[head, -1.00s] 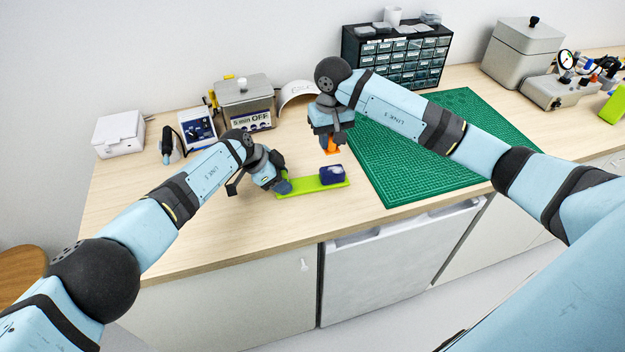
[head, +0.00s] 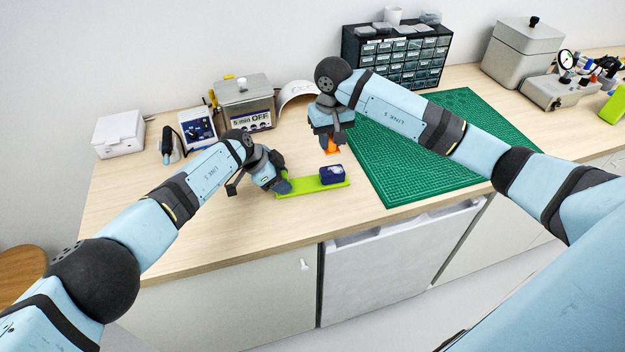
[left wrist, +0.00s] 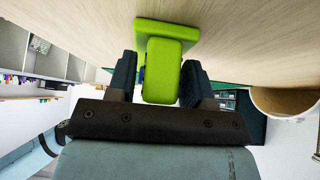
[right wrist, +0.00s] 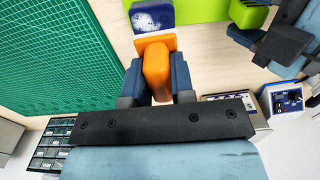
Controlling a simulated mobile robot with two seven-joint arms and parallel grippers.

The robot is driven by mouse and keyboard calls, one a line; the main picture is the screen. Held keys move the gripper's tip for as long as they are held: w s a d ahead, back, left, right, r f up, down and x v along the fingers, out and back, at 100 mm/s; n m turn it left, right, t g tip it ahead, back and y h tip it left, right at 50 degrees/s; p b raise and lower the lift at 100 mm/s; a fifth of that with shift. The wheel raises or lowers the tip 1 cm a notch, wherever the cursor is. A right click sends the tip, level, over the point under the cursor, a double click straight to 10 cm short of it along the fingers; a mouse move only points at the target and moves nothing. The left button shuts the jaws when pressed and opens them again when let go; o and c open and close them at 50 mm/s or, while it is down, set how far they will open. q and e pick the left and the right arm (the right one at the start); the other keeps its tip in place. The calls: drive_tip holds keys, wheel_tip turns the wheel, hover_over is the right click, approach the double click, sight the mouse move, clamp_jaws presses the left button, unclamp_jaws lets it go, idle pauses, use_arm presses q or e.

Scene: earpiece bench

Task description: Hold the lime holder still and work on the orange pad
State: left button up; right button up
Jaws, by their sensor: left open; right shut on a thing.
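The lime holder (head: 310,188) lies on the bench as a flat bar, with a dark blue block (head: 332,175) on its right end. The block's top bears a whitish patch, clear in the right wrist view (right wrist: 152,14). My left gripper (head: 284,187) is at the holder's left end. In the left wrist view its open fingers stand on either side of the holder's lime upright (left wrist: 161,80). My right gripper (head: 331,138) is shut on the orange pad (right wrist: 157,68). The pad's wide end is close beside the blue block; I cannot tell whether they touch.
A green cutting mat (head: 430,150) lies right of the holder. A drawer cabinet (head: 398,55), a grey tank with a display (head: 246,104) and a small blue-fronted device (head: 197,128) stand at the back. The bench in front of the holder is clear.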

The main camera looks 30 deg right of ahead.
use_arm(q)
clamp_jaws()
drive_tip(key=shift+s+f, duration=0.1)
drive_tip(key=shift+f, duration=0.1)
idle(1.1)
